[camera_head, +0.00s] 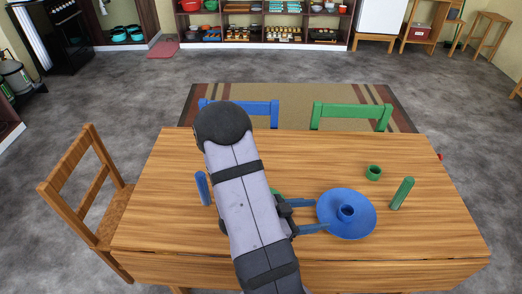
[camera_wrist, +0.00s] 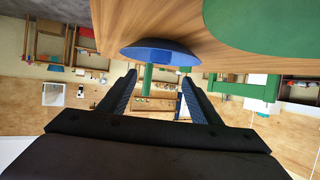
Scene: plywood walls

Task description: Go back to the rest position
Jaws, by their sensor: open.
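My gripper (camera_head: 318,214) reaches from the arm toward the right over the wooden table (camera_head: 165,219). Its two fingers are apart with nothing between them, at the left edge of a blue plate (camera_head: 358,228). I cannot tell whether they touch it. A small blue cup (camera_head: 347,211) stands on that plate. In the wrist view the open gripper (camera_wrist: 160,76) faces the blue plate (camera_wrist: 150,50), and a green plate (camera_wrist: 270,25) shows large at the top right. In the head view my arm hides most of that green plate.
A green cup (camera_head: 373,173) and a green cylinder (camera_head: 402,193) stand right of the blue plate. A blue cylinder (camera_head: 202,188) is left of my arm. Blue (camera_head: 262,108), green (camera_head: 350,112) and wooden (camera_head: 85,185) chairs edge the table. Its front right is clear.

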